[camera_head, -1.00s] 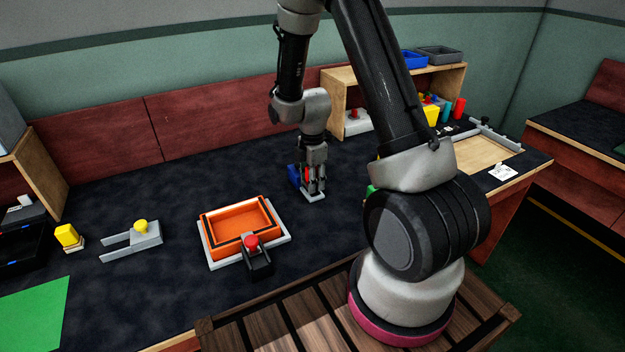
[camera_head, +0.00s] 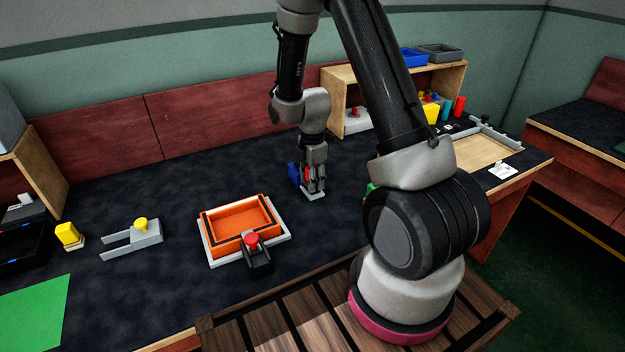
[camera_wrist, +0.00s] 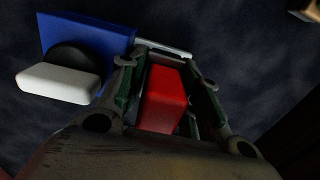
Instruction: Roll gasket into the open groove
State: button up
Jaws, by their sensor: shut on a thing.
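An orange tray (camera_head: 238,218) with a dark line along its rim sits on a light grey base on the dark table. The dark line may be the groove or gasket; I cannot tell which. My gripper (camera_head: 314,186) is to the right of the tray and low over the table. In the wrist view my gripper (camera_wrist: 165,85) is shut on a red block (camera_wrist: 165,98), with a finger on each side. A blue block (camera_wrist: 85,50) with a black round part and a white bar (camera_wrist: 58,80) is just left of the fingers. The red block's lower end is hidden.
A black clamp with a red knob (camera_head: 252,240) stands at the tray's front edge. A grey fork-shaped piece with a yellow knob (camera_head: 140,225) lies left of the tray. A wooden shelf (camera_head: 340,78) stands behind my arm. The table between tray and gripper is clear.

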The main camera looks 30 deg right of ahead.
dwell(0.3)
jog(key=shift+r, duration=3.45)
